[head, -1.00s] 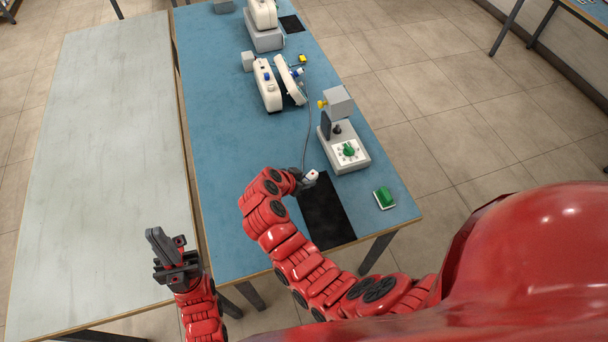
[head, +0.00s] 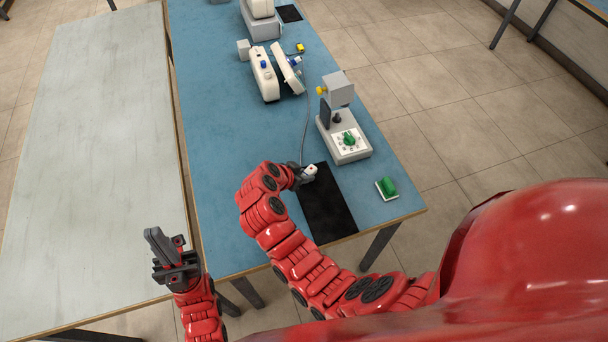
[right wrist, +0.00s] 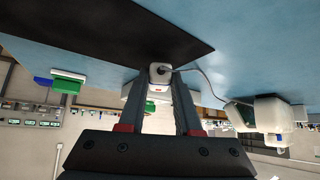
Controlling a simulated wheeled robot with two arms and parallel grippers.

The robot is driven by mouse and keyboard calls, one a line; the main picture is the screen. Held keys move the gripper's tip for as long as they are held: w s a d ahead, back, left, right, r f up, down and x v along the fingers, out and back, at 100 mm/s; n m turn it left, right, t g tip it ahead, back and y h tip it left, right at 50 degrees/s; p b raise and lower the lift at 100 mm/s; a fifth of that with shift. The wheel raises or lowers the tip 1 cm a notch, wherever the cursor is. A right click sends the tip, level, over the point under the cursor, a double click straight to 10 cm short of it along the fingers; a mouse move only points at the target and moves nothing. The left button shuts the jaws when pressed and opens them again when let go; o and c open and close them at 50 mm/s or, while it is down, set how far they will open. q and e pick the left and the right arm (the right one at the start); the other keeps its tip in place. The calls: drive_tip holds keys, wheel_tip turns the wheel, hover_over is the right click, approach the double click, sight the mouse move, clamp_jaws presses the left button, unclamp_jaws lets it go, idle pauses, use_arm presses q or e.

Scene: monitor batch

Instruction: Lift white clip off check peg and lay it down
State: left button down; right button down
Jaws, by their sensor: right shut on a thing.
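The white clip (head: 310,171) is in my right gripper (head: 304,174), at the far left part of the black mat (head: 330,212). The right wrist view shows the clip (right wrist: 160,73) between the fingertips of that gripper (right wrist: 160,88), with a grey cable running from it. I cannot tell whether the clip touches the mat.
A green block on a white base (head: 387,188) sits right of the mat. White monitor units (head: 264,75) and a grey box (head: 262,31) stand farther back on the blue table (head: 225,130). A pale bare table (head: 95,170) is at left.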

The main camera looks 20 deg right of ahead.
drive_tip(key=shift+f, duration=0.15)
drive_tip(key=shift+f+b, duration=0.9)
drive_tip(key=shift+b, duration=0.35)
drive_tip(key=c, duration=0.5)
unclamp_jaws()
